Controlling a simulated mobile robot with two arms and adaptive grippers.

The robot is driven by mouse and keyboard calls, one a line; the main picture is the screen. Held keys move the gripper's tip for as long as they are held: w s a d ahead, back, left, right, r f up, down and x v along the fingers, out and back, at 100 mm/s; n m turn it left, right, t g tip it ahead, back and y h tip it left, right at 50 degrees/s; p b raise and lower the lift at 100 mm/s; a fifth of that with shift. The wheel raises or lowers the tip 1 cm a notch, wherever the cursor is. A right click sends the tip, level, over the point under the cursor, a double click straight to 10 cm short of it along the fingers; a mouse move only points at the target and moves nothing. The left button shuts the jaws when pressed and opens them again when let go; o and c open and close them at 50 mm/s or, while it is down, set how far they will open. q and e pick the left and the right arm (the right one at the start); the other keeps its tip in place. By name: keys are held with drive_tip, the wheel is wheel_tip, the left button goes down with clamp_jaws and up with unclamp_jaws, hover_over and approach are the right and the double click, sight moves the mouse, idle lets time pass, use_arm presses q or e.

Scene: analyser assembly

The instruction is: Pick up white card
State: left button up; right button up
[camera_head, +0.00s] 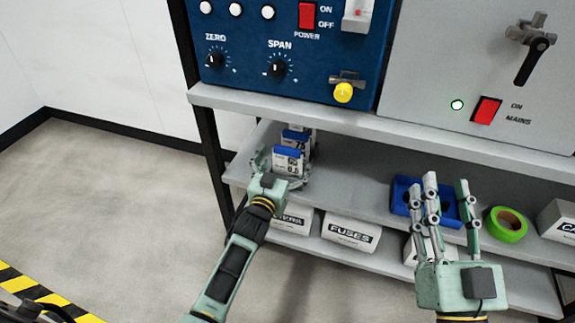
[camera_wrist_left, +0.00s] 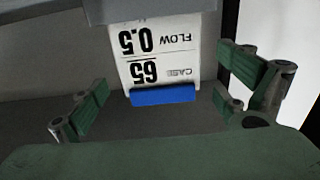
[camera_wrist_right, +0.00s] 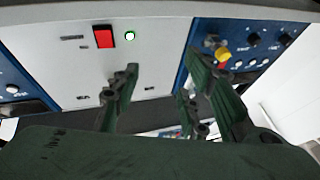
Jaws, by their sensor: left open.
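A white card (camera_head: 287,163) with a blue top strip and black print stands on the middle shelf at its left end. More blue-topped cards (camera_head: 297,136) stand behind it, partly hidden. In the left wrist view the card (camera_wrist_left: 160,50) shows upside down, reading "CASE 65 FLOW 0.5", with its blue strip toward me. My left gripper (camera_head: 280,168) is at the card, with its open fingers on either side; in the left wrist view the fingers (camera_wrist_left: 165,100) are apart from it. My right gripper (camera_head: 446,195) is open and empty, raised in front of the shelf at the right.
A blue tray (camera_head: 401,190) and a green tape roll (camera_head: 506,225) are on the middle shelf to the right. White boxes, one marked FUSES (camera_head: 351,234), sit on the lower shelf. The upper shelf edge (camera_head: 330,119) overhangs the cards.

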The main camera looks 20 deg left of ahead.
use_arm(q)
drive_tip(key=shift+w, duration=1.1)
use_arm(e)
drive_tip(key=r, duration=0.1)
drive_tip(key=s+r+t, duration=0.2)
drive_tip(key=shift+r+y, duration=0.3)
use_arm(q)
drive_tip(key=shift+c, duration=0.5)
drive_tip(key=c, duration=1.1)
